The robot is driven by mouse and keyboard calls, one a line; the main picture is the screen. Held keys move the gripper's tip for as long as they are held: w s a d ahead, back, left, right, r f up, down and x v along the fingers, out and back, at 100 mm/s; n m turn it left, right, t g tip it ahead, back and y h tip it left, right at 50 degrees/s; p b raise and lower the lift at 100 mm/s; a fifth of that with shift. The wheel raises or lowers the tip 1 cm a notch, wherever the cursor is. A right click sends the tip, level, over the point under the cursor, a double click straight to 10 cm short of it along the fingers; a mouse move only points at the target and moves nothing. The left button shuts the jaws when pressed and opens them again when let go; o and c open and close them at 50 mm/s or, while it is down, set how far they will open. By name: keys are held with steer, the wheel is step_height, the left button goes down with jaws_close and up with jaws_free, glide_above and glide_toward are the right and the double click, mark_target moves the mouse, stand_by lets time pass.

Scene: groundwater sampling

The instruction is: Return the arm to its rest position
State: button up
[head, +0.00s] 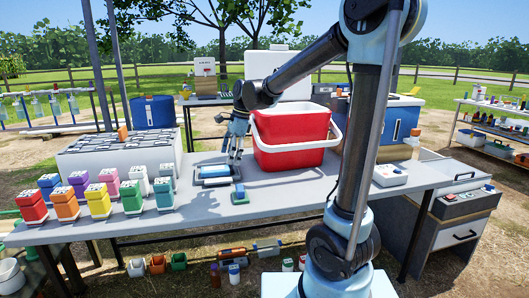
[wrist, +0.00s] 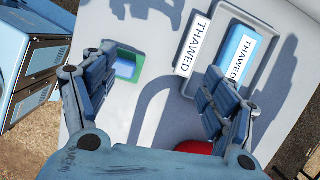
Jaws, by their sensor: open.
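My gripper (head: 235,150) hangs fingers down over the long grey table (head: 290,195), left of the red cooler (head: 290,140) with its white handle. Its fingers are apart in the wrist view (wrist: 160,100), with nothing between them. Below it lies a tray (head: 215,182) with a blue pack in it. In the wrist view the tray (wrist: 268,30) shows labels reading "THAWED". A small green and blue block (head: 239,193) lies near the tray; it also shows in the wrist view (wrist: 126,66). My arm reaches out over the cooler from the right.
Several coloured bottles (head: 100,200) stand at the table's left, by a white rack box (head: 120,155). A blue case (head: 400,115) and a small white device (head: 390,174) are right of the cooler. A drawer cabinet (head: 455,215) stands at the right. Bare table lies at the front middle.

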steer(key=s+d+f+n+t+h, duration=0.1)
steer(key=s+d+f+n, duration=0.15)
steer(key=s+d, duration=0.45)
steer(key=s+d+f+n, duration=0.2)
steer(key=s+d+n, duration=0.2)
steer(key=d, duration=0.6)
steer(key=s+d+f+n+t+h, duration=0.15)
steer(key=s+d+n, duration=0.3)
steer(key=d, duration=0.45)
steer(key=s+d+f+n, duration=0.3)
steer(key=s+d+f, duration=0.2)
steer(key=s+f, duration=0.1)
steer(key=shift+s+d+f+h, duration=0.3)
steer(key=shift+s+d+h, duration=0.1)
steer(key=shift+s, duration=0.3)
steer(key=shift+w+f, duration=0.2)
steer(key=shift+w, duration=0.3)
